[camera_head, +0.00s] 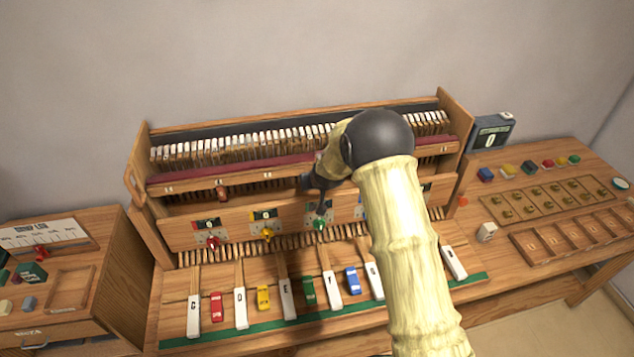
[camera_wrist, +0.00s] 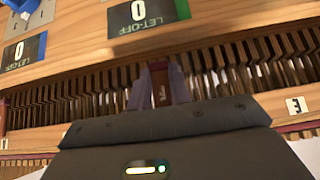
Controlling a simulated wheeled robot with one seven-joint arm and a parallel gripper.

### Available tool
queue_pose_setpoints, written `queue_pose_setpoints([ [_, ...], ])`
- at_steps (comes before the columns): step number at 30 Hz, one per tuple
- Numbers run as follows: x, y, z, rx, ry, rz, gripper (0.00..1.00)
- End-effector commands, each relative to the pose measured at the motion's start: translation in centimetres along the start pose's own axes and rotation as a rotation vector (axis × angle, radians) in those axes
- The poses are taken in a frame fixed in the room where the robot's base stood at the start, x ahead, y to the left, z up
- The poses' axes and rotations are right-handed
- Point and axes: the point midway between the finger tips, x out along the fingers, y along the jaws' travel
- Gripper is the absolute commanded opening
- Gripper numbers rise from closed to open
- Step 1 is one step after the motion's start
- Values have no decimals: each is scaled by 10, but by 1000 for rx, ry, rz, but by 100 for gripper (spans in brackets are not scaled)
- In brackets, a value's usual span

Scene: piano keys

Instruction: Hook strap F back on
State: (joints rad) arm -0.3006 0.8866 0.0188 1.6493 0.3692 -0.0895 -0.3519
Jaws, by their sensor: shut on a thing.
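My gripper (camera_wrist: 160,85) is shut on a narrow dark red-brown piece (camera_wrist: 160,84), which looks like the strap, in the wrist view. The piece stands between the two purple-grey fingers, in front of a row of dark wooden parts. Whether it touches a hook cannot be told. In the head view my gripper (camera_head: 308,184) is at the front of the piano action, above the green let-off knob (camera_head: 319,224); the held piece is not clear there. The key lettered F (camera_head: 332,284) lies below. My arm hides the action to the right.
Coloured let-off knobs, red (camera_head: 213,241) and yellow (camera_head: 267,233), stick out of the front rail (camera_head: 240,228). A small brown block (camera_head: 221,194) hangs on the upper rail at left. White keys and coloured blocks lie in front. A side bench (camera_head: 555,160) with trays stands right.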

Motion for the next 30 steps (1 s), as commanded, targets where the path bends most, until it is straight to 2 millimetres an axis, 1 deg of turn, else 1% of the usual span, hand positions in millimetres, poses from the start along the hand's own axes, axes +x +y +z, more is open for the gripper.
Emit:
queue_pose_setpoints([
  [3, 0, 0, -1, 0, 2, 0, 0],
  [4, 0, 0, -1, 0, 2, 0, 22],
  [7, 0, 0, -1, 0, 2, 0, 41],
  [16, 0, 0, 0, 0, 2, 0, 42],
  [20, -5, 0, 0, 0, 2, 0, 42],
  [26, -24, 0, 0, 1, 4, 0, 42],
  [30, -44, 0, 0, -1, 5, 0, 42],
])
